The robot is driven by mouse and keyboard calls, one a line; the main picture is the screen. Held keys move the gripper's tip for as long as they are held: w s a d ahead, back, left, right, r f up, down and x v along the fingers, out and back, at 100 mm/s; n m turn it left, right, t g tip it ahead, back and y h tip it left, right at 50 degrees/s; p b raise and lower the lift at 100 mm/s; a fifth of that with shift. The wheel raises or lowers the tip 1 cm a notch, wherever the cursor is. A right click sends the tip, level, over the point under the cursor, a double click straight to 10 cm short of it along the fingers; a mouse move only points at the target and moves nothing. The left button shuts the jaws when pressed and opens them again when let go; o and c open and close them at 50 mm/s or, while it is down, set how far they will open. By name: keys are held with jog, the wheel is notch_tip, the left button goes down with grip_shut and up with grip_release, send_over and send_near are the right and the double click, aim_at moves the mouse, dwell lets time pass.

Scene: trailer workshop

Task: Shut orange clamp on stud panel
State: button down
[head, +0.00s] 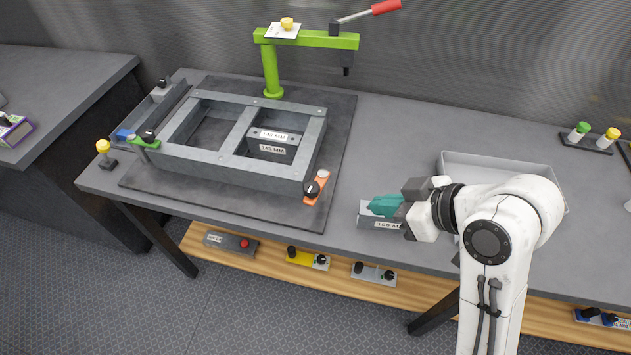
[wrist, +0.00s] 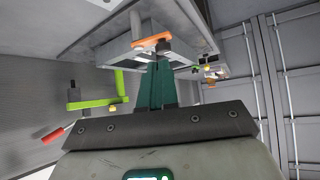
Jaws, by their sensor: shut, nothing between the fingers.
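The orange clamp (head: 316,187) with a black knob sits at the front right corner of the grey stud panel (head: 318,133) in the head view. It also shows in the wrist view (wrist: 151,41), just beyond the fingertips. Whether the clamp is open or closed is unclear. My gripper (head: 372,206) has teal fingers, shut and empty, pointing left toward the clamp. In the head view it is above a block labelled 150 MM and apart from the clamp. The fingers also show in the wrist view (wrist: 157,62).
A labelled block (head: 378,222) lies under my gripper. A grey tray (head: 480,157) is partly behind my arm. A green post with a red-handled lever (head: 305,39) stands behind the panel. A green clamp (head: 146,143) is at the panel's left. The bench between clamp and gripper is clear.

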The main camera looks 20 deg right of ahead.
jog(key=shift+w, duration=0.1)
jog(key=b, duration=0.5)
send_near(317, 194)
notch_tip(317, 194, down, 4)
jog(key=w, duration=0.3)
jog(key=shift+w+a+f, duration=0.2)
jog(key=shift+w+a, duration=0.3)
jog(key=shift+a, duration=0.4)
jog(key=shift+w+a, duration=0.1)
jog(key=shift+a+m+h, duration=0.2)
jog(key=shift+m+h, duration=0.1)
jog(key=shift+m, duration=0.1)
